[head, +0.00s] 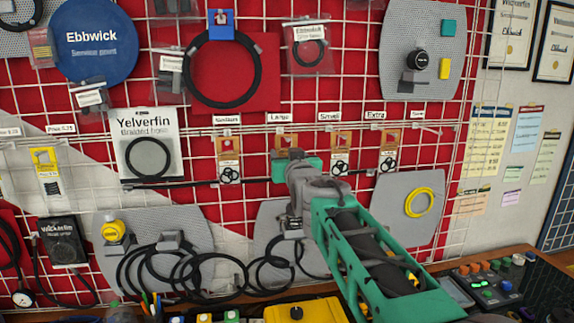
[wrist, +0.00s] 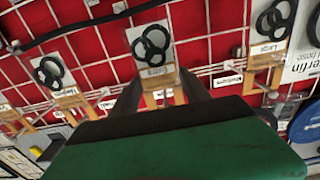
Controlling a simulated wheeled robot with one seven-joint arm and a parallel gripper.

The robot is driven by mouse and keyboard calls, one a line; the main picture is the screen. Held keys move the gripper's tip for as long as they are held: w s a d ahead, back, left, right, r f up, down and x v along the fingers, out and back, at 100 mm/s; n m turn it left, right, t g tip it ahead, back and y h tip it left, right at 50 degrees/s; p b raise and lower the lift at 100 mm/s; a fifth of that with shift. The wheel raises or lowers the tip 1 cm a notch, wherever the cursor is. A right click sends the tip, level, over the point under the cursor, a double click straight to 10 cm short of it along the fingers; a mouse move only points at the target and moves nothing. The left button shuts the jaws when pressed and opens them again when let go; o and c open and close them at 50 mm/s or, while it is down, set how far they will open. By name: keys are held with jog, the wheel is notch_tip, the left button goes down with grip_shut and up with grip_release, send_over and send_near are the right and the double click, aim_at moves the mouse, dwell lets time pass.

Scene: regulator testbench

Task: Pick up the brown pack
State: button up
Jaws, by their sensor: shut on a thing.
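Several brown packs with black rings in clear windows hang in a row on the wire grid. In the head view one brown pack (head: 285,140) shows only its top above my gripper (head: 289,157), whose green body hides the rest. In the wrist view, which is turned over, my gripper (wrist: 160,90) has its dark fingers closed on the brown card of this pack (wrist: 152,48). Its black rings show beyond the fingertips. The pack is at the grid; I cannot tell whether it is still on its hook.
Another brown pack (head: 229,160) hangs left of my gripper, and two more, a near pack (head: 341,158) and a far pack (head: 389,152), hang to the right. A white hose package (head: 149,145) is further left. Grey boards with hoses and a bench with a yellow box (head: 302,311) lie below.

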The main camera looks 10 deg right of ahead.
jog(key=shift+c, duration=1.3)
jog(key=s+r+b, duration=0.1)
jog(key=s+b, duration=0.7)
jog(key=s, duration=1)
jog(key=shift+r, duration=0.25)
